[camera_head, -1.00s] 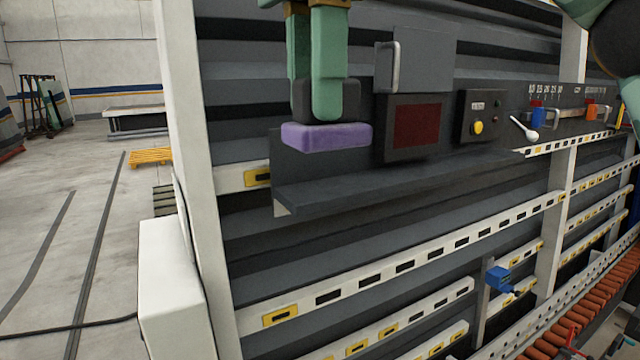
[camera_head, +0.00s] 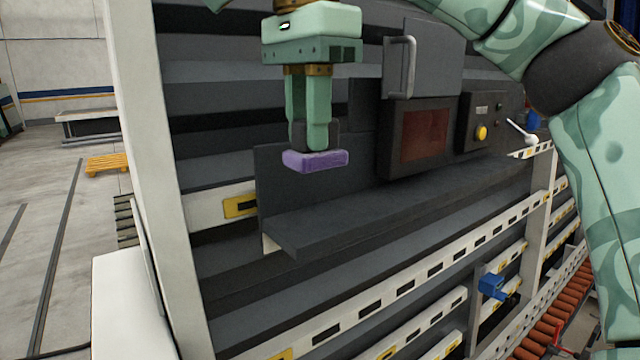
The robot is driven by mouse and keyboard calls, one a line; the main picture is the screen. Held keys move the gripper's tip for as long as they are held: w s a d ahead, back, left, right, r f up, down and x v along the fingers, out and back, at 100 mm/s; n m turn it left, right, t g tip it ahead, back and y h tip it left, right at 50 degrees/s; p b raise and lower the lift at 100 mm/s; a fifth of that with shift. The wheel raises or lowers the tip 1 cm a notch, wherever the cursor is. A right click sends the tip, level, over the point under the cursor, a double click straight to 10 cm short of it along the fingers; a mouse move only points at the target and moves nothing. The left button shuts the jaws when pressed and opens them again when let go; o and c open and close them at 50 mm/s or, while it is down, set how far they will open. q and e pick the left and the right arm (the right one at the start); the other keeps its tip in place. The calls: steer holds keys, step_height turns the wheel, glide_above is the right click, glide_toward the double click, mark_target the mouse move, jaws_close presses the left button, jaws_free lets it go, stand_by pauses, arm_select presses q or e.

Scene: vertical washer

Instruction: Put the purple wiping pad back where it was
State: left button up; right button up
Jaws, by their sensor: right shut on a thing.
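The purple wiping pad (camera_head: 315,161) is a flat block with a dark grip on its top. My right gripper (camera_head: 311,140) points straight down and is shut on the dark grip. The pad hangs level in front of the dark back plate, above the left part of the grey shelf (camera_head: 375,212). A gap shows between the pad and the shelf surface. My left gripper does not show.
Right of the pad is a dark box with a red panel (camera_head: 424,135). A grey door with a handle (camera_head: 401,66) sits above it. A control box with a yellow button (camera_head: 481,133) and a white spoon-like lever (camera_head: 521,132) are further right. The left shelf is bare.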

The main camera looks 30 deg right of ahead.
steer(key=w+d+f, duration=0.2)
steer(key=f, duration=0.1)
steer(key=w+d+f, duration=0.1)
steer(key=f, duration=0.1)
steer(key=shift+w, duration=0.4)
steer(key=shift+w+d+f, duration=0.15)
steer(key=shift+w+f, duration=0.05)
steer(key=shift+w+d+f, duration=0.1)
steer(key=shift+d+f, duration=0.05)
steer(key=shift+f, duration=0.2)
steer(key=shift+s+f, duration=0.15)
steer(key=shift+f, duration=0.45)
steer(key=shift+s+f, duration=0.15)
steer(key=shift+f, duration=0.45)
steer(key=shift+w+d+f, duration=0.1)
steer(key=shift+d+f, duration=0.1)
steer(key=shift+f, duration=0.15)
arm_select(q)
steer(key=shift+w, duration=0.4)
arm_select(e)
steer(key=o, duration=0.9)
steer(key=shift+a, duration=0.1)
steer(key=shift+w+r, duration=0.1)
steer(key=shift+r, duration=5.9)
